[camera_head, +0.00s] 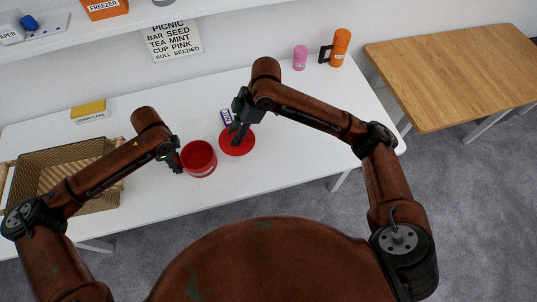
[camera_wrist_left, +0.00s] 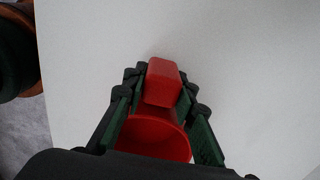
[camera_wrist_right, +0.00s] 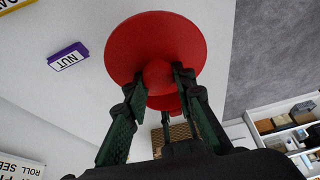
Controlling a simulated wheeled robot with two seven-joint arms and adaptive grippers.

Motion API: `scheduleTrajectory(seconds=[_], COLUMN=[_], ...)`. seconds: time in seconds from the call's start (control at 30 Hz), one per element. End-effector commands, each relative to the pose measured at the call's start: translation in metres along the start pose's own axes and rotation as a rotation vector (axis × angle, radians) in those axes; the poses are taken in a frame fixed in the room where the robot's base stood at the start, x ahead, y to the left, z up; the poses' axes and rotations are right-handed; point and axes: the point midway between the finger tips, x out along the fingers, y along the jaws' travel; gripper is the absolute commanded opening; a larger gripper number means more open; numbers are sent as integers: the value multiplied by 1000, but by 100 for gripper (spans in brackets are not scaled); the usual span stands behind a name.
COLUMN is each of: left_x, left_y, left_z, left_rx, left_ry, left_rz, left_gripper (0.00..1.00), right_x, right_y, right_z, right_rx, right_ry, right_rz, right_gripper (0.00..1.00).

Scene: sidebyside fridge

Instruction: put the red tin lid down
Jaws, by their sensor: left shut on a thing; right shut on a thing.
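The red tin lid (camera_head: 240,147) is a flat round disc with a knob, level at the white table, right of the red tin (camera_head: 202,167). I cannot tell whether the lid touches the table. My right gripper (camera_head: 236,130) is shut on the lid's knob from above; the lid (camera_wrist_right: 155,40) also shows in the right wrist view. The red tin stands upright and open-topped. My left gripper (camera_head: 178,160) is at its left side, shut on a red part of it (camera_wrist_left: 163,83) in the left wrist view. The fingers hide part of that grip.
A purple NUT bar (camera_head: 226,116) lies just behind the lid. A woven basket (camera_head: 110,150) stands at the left, with a yellow lemon cake pack (camera_head: 88,108) behind it. A pink cup (camera_head: 300,57) and orange flask (camera_head: 341,42) stand at the back right.

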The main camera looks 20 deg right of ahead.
Motion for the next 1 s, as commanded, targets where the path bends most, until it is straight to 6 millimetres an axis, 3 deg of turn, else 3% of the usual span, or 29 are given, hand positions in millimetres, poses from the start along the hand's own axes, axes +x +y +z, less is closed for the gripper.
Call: scheduleTrajectory(seconds=[0.03, 0.1, 0.3, 0.43, 0.7, 1.0], left_x=[3, 3, 3, 3, 3, 3], left_y=[3, 3, 3, 3, 2, 2], left_z=[0, 0, -1, -1, -1, -1], left_rx=[2, 2, 2, 2, 2, 2], left_ry=[-1, 0, 0, 0, 1, 1], left_rz=[7, 7, 7, 7, 6, 6], left_gripper=[0, 0, 0, 0, 0, 0], right_x=[-6, -15, -31, -27, 14, 40], right_y=[-5, -13, -32, -38, -38, -37], right_z=[24, 48, 91, 104, 123, 134], right_rx=[3, -4, -22, -26, -27, -26], right_ry=[-6, -12, -31, -37, -37, -37], right_rz=[3, 4, 3, -1, -1, -1], right_gripper=[0, 0, 0, 0, 0, 0])
